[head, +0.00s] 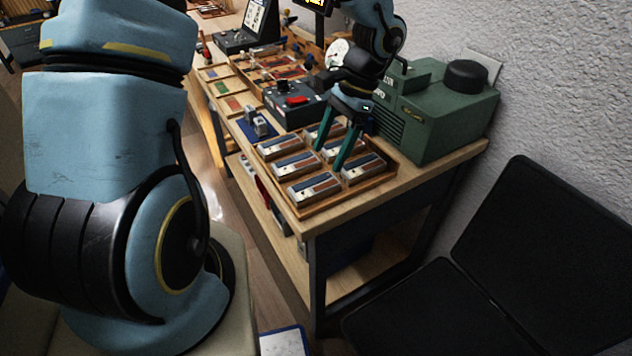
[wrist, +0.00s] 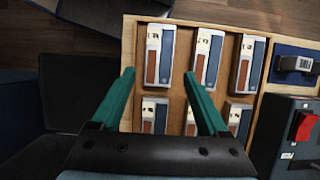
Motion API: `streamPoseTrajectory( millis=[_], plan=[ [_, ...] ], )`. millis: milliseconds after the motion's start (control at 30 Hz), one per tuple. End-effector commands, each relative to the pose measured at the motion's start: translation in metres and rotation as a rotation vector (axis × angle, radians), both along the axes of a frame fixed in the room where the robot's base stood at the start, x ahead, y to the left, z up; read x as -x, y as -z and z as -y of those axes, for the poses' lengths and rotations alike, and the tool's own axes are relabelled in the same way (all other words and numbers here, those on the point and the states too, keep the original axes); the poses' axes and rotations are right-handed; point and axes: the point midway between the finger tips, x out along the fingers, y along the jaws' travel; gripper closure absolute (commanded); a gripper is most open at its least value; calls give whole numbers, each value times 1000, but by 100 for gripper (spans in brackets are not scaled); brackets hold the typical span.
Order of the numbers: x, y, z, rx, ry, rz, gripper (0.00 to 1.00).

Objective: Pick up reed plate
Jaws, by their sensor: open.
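Several reed plates, pale metal blocks with brown and blue faces, lie in rows in a shallow wooden tray (head: 300,213) on the bench. In the wrist view one reed plate (wrist: 160,55) appears between and just past my green fingertips. Another reed plate (wrist: 155,115) shows between the fingers, nearer the palm. A third reed plate (wrist: 207,57) is right beside the right fingertip. My gripper (head: 328,158) is open and empty, pointing down over the tray; it also shows in the wrist view (wrist: 160,74). I cannot tell its exact height above the plates. It partly hides plates in the head view.
A green machine (head: 435,110) stands close to the tray at the wall side. A dark box with a red switch (head: 295,100) and a small metal block on a blue mat (head: 257,125) stand behind the tray. A black folded panel (head: 540,260) is at the lower right.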

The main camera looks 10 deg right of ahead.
Motion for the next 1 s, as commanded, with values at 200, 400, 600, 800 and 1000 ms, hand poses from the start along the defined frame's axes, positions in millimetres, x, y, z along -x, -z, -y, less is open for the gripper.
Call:
streamPoseTrajectory(
  millis=[200, 400, 600, 800, 1000],
  plan=[
    [2, 21, -9, 0, -1, -1, 22],
    [6, 35, -18, -2, -3, -5, 22],
    [9, 61, -29, -2, -1, -3, 22],
    [10, 70, -32, 1, -1, 1, 22],
    [9, 70, -32, 1, -2, 1, 28]
  ],
)
